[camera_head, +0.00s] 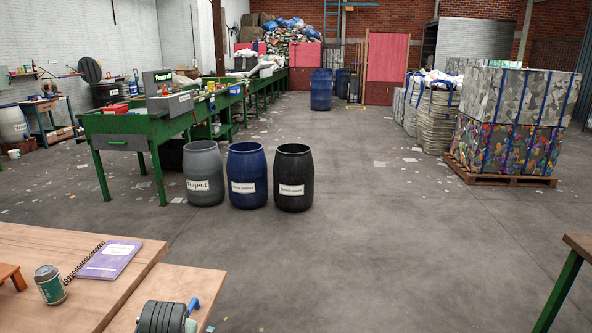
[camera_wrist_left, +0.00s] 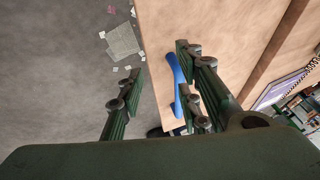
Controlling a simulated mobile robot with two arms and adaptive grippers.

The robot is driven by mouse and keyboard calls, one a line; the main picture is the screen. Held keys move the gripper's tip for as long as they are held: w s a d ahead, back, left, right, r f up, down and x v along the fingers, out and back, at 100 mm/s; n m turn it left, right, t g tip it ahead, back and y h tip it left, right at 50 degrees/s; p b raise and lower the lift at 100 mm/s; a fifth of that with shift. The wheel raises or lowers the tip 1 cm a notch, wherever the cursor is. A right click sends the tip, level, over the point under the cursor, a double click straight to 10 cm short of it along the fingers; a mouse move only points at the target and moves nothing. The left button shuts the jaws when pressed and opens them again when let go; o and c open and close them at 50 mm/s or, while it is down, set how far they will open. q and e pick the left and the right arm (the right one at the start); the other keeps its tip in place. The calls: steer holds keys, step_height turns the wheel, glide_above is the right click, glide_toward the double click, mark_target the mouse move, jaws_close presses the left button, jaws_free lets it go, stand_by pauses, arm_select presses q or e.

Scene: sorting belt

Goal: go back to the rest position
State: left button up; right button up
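My left gripper (camera_wrist_left: 158,75) shows only in the left wrist view. Its two dark green fingers are spread wide apart with nothing between them. It hangs near the edge of a wooden table (camera_wrist_left: 215,25), with grey floor below its left finger. A blue curved thing (camera_wrist_left: 175,75) shows beyond the right finger, at the table edge, and is partly hidden by it. Neither arm shows in the head view, and my right gripper is in no view.
In the head view, a wooden table (camera_head: 100,250) at front left bears a purple notebook (camera_head: 108,260), a dark can (camera_head: 49,285) and a dark ribbed thing (camera_head: 162,317). Grey (camera_head: 203,170), blue (camera_head: 247,172) and black (camera_head: 293,175) barrels stand beyond. The middle floor is clear.

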arm_select(q)
steer(key=s+d+f+h, duration=0.1)
steer(key=s+d, duration=0.2)
steer(key=s, duration=0.7)
steer(key=s+d+f+g+h, duration=0.1)
steer(key=s+d+f, duration=0.15)
steer(key=s, duration=0.75)
steer(key=s+d+f+h, duration=0.1)
steer(key=s+d, duration=0.3)
steer(key=s, duration=0.6)
steer(key=s+f+g, duration=0.1)
steer(key=s+f, duration=0.1)
steer(key=f, duration=1.2)
steer(key=s+f, duration=0.2)
steer(key=f, duration=1.2)
steer(key=s+a+f+m+g, duration=0.1)
steer(key=s+a+f, duration=0.1)
steer(key=s+f, duration=1.2)
steer(key=shift+s+a+g, duration=0.3)
steer(key=shift+s, duration=0.45)
steer(key=shift+s+r, duration=0.1)
